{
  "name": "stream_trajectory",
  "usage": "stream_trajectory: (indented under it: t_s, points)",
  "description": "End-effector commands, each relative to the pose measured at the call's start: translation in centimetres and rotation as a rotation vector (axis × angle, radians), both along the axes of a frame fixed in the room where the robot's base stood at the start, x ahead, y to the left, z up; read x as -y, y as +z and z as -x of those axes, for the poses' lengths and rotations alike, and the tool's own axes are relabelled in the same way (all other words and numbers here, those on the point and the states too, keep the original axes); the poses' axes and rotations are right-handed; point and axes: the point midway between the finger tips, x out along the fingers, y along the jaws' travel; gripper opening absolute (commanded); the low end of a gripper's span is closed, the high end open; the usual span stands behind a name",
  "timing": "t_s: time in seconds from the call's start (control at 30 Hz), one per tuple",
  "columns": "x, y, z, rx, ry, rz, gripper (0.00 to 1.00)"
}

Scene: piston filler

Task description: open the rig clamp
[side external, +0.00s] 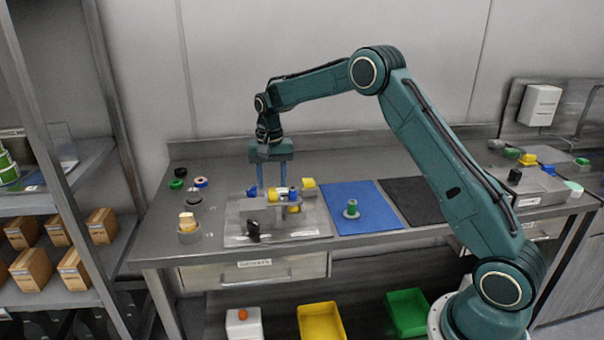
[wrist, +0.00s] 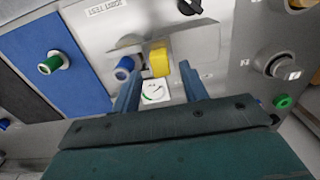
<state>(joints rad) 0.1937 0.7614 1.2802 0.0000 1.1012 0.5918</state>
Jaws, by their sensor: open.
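The test rig stands on a grey plate (side external: 240,240) on the bench, with a grey block and several yellow parts. A yellow part (side external: 308,184) sits at its right end. A black handle (side external: 253,231) stands at the plate's front edge; it also shows at the top of the wrist view (wrist: 190,7). I cannot tell for sure which part is the clamp. My gripper (side external: 272,191) is open above the rig, pointing down. In the wrist view its fingers (wrist: 158,84) lie either side of a white dial (wrist: 154,92), with a yellow block (wrist: 160,62) and a blue-ended cylinder (wrist: 124,67) beyond. Nothing is held.
Right of the rig lie a blue mat (side external: 365,193) with a green-and-metal fitting (side external: 351,209) and a black mat (side external: 412,190). Coloured bins (side external: 321,322) are below the bench. A shelf with boxes (side external: 33,268) is at left.

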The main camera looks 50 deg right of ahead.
Motion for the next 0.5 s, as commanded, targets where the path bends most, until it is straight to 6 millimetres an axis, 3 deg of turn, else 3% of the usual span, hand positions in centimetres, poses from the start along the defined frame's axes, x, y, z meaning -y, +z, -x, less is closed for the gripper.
stream_trajectory:
  t_s: [0.2, 0.5]
  points:
    - [0.0, -2.3, 0.0, -0.001, 0.0, 0.0, 0.44]
    - [0.0, -3.0, 0.0, 0.001, 0.0, 0.0, 0.44]
